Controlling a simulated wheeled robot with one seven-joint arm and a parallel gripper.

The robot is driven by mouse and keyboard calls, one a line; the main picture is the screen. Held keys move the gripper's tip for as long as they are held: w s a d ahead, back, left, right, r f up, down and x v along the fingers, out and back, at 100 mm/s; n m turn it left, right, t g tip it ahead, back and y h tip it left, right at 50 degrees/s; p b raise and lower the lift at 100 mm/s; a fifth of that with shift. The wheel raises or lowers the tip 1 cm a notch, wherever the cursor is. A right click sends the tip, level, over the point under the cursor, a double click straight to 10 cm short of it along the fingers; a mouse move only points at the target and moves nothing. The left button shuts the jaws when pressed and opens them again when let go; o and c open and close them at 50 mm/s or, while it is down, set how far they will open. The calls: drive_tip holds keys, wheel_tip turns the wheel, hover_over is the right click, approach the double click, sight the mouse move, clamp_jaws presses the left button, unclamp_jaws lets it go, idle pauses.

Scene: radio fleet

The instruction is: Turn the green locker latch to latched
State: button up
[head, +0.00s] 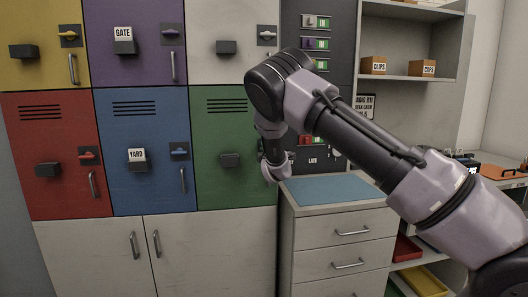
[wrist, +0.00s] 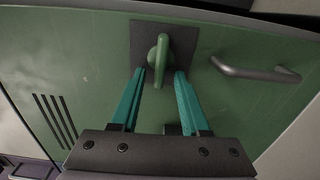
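The green locker (head: 225,128) is at the right end of the lower locker row in the head view. Its door fills most of the wrist view (wrist: 75,60). The green latch lever (wrist: 159,62) sits on a dark square plate (wrist: 140,38) in the wrist view. The lever lies up and down in that picture, crosswise to the grey door handle (wrist: 255,72). My gripper (wrist: 159,75) is open, with one teal finger on each side of the lever. Contact between fingers and lever cannot be told. In the head view my arm hides the latch and fingertips.
Yellow (head: 40,75), purple, grey, red (head: 55,190) and blue (head: 150,195) lockers surround the green one. A dark holder (head: 230,160) juts from the green door. A drawer cabinet with a blue mat (head: 335,189) stands close at right, below my forearm.

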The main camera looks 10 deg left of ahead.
drive_tip(key=v, duration=1)
drive_tip(key=shift+s, duration=0.4)
drive_tip(key=shift+d+r, duration=0.1)
drive_tip(key=shift+d, duration=0.1)
drive_tip(key=d+r+m+g+h, duration=0.2)
drive_tip(key=d+r+m, duration=0.1)
drive_tip(key=d+m, duration=0.3)
drive_tip(key=d+r+m+g+h, duration=0.1)
drive_tip(key=d+r+m+h, duration=0.2)
drive_tip(key=d, duration=0.4)
drive_tip(key=s+d+r+m+g+y, duration=0.2)
drive_tip(key=s+d+r+m+g, duration=0.1)
drive_tip(key=s+d+r+m, duration=0.55)
drive_tip(key=s+d+r+m+g, duration=0.1)
drive_tip(key=s+d+m, duration=0.1)
drive_tip(key=s, duration=0.7)
drive_tip(key=s+d+r+m+g, duration=0.1)
drive_tip(key=s+d+m, duration=0.2)
drive_tip(key=s, duration=0.7)
drive_tip(key=s+d+r+m+g, duration=0.2)
drive_tip(key=s+d, duration=0.3)
drive_tip(key=s, duration=0.5)
drive_tip(key=shift+s+d+m, duration=0.25)
drive_tip(key=shift+m, duration=0.3)
